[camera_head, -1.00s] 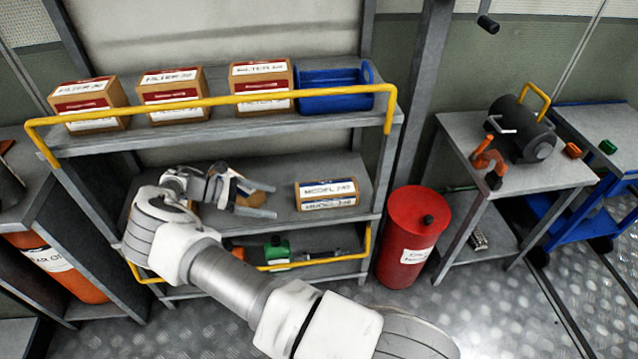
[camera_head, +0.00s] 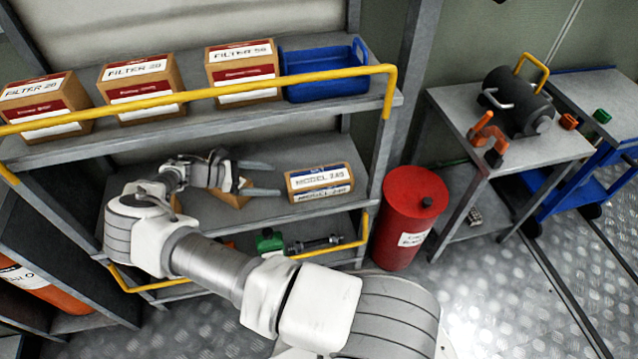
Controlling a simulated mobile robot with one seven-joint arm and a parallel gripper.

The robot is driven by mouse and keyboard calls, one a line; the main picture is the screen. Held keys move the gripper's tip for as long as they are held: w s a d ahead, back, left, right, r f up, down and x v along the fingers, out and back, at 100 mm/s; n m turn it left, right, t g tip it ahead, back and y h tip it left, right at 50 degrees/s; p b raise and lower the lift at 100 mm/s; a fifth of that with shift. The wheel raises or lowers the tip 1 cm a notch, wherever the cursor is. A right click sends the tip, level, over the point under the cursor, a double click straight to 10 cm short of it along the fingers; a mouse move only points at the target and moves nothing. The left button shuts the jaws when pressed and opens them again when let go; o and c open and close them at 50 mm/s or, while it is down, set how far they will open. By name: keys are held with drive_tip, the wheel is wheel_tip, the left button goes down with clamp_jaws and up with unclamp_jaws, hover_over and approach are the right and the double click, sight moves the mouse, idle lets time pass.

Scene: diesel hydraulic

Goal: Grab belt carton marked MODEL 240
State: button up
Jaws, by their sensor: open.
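The belt carton marked MODEL 240 (camera_head: 319,183) is a small brown box with white and blue labels. It lies on the middle shelf (camera_head: 290,212), right of centre. My gripper (camera_head: 279,179) is open over the same shelf, just left of the carton. Its two fingers point right toward the carton's left end, with a small gap showing. Nothing shows between the fingers. Another brown carton (camera_head: 236,197) sits behind and below the gripper, partly hidden by it.
Filter cartons (camera_head: 141,80) and a blue bin (camera_head: 322,72) stand on the top shelf. A yellow rail (camera_head: 230,92) runs along its front, above my gripper. A grey post and a red drum (camera_head: 406,222) stand to the right. The lower shelf holds a green part (camera_head: 268,241).

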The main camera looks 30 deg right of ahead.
sight(299, 180)
drive_tip(key=x, duration=0.4)
drive_tip(key=shift+s+d+f+b, duration=0.2)
drive_tip(key=shift+d+b, duration=0.1)
drive_tip(key=shift+b, duration=0.1)
drive_tip(key=shift+r+b+x, duration=0.2)
drive_tip(key=shift+b+x, duration=0.25)
drive_tip(key=shift+x, duration=1)
drive_tip(key=shift+r+b+x, duration=0.2)
drive_tip(key=shift+b+x, duration=0.25)
drive_tip(key=shift+x, duration=1.05)
drive_tip(key=shift+d, duration=0.15)
drive_tip(key=shift+c, duration=0.3)
drive_tip(key=c, duration=1.4)
